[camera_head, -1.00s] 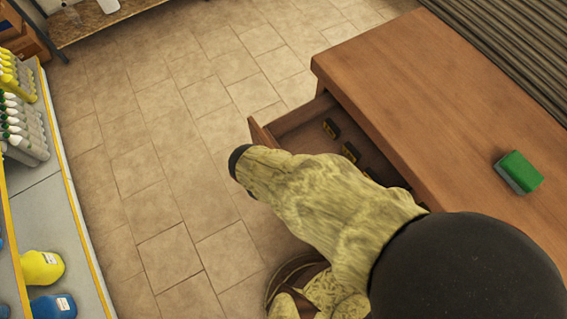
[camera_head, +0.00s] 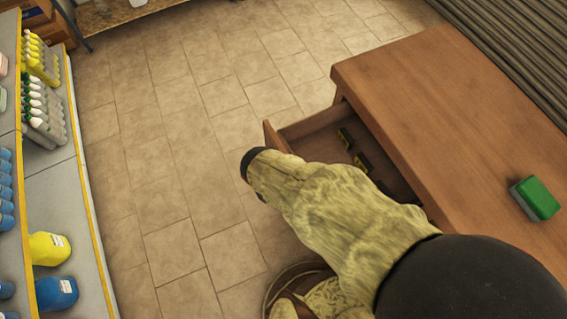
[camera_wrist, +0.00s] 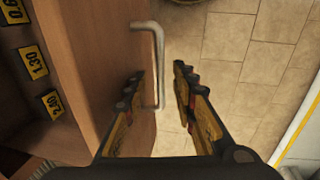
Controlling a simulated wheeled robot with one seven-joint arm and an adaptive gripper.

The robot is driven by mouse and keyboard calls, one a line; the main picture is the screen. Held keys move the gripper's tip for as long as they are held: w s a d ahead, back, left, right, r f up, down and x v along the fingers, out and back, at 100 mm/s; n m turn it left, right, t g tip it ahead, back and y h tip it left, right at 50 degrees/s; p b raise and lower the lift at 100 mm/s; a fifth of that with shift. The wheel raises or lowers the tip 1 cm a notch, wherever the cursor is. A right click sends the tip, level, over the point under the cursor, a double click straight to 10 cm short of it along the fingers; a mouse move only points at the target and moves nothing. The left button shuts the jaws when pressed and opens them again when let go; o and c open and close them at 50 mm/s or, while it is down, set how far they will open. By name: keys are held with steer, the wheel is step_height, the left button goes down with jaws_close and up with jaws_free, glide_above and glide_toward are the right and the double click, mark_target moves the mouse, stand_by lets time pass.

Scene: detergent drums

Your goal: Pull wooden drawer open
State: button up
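The wooden drawer (camera_head: 270,137) stands partly pulled out from the brown wooden desk (camera_head: 430,100). Its front panel (camera_wrist: 95,45) fills the left of the wrist view, with a pale metal bar handle (camera_wrist: 158,65) on it. My gripper (camera_wrist: 160,85) is at the handle with its two fingers apart. The bar shows between them, the left finger on the drawer-front side and the right finger on the outer side. A gap shows between bar and right finger; contact with the left finger is unclear. In the head view my arm hides the gripper and handle.
Black-and-yellow price tags (camera_wrist: 32,62) lie inside the drawer. A green box (camera_head: 536,198) sits on the desk top. A shelf with bottles (camera_head: 45,195) stands at the left. The tiled floor (camera_head: 170,130) between shelf and desk is clear.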

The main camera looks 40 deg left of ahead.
step_height(320, 180, up, 12)
steer(key=s, duration=0.2)
steer(key=shift+a, duration=0.4)
steer(key=o, duration=0.3)
steer(key=shift+f, duration=0.15)
